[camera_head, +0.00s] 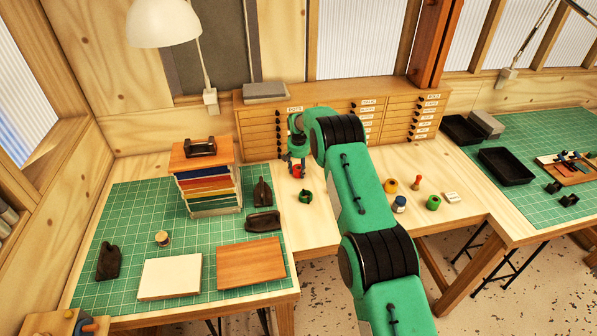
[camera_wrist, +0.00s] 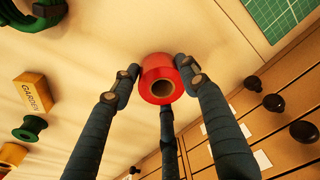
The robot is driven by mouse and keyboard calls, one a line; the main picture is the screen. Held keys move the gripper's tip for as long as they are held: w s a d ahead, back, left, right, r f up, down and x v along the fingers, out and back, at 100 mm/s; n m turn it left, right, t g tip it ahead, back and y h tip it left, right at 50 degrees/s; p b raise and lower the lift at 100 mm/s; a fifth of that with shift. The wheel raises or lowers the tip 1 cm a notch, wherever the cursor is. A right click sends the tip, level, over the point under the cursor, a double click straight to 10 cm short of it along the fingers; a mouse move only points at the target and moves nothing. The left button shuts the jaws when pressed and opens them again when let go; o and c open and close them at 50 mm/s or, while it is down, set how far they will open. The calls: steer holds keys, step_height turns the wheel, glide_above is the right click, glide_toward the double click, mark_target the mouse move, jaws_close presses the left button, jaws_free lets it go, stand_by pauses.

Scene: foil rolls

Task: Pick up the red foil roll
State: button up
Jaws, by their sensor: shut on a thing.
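The red foil roll (camera_wrist: 158,68) is a short ring with a brown core, seen end-on in the wrist view. My gripper (camera_wrist: 158,79) has its dark fingers around the roll, with fingertips against its left and right sides and another finger below it. In the head view my gripper (camera_head: 297,163) is over the bare wood in front of the drawer cabinet, and the red roll (camera_head: 298,171) shows small between the fingers. I cannot tell whether the roll touches the table or hangs just above it.
A drawer cabinet (camera_head: 258,134) with black knobs stands close behind my gripper. A dark green ring (camera_head: 305,196) lies just in front. Yellow (camera_head: 390,185), blue (camera_head: 399,204) and green (camera_head: 433,202) rolls stand to the right.

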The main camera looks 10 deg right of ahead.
mark_target(299, 168)
step_height(299, 168, up, 10)
steer(key=shift+f+b, duration=0.15)
steer(key=shift+b, duration=0.35)
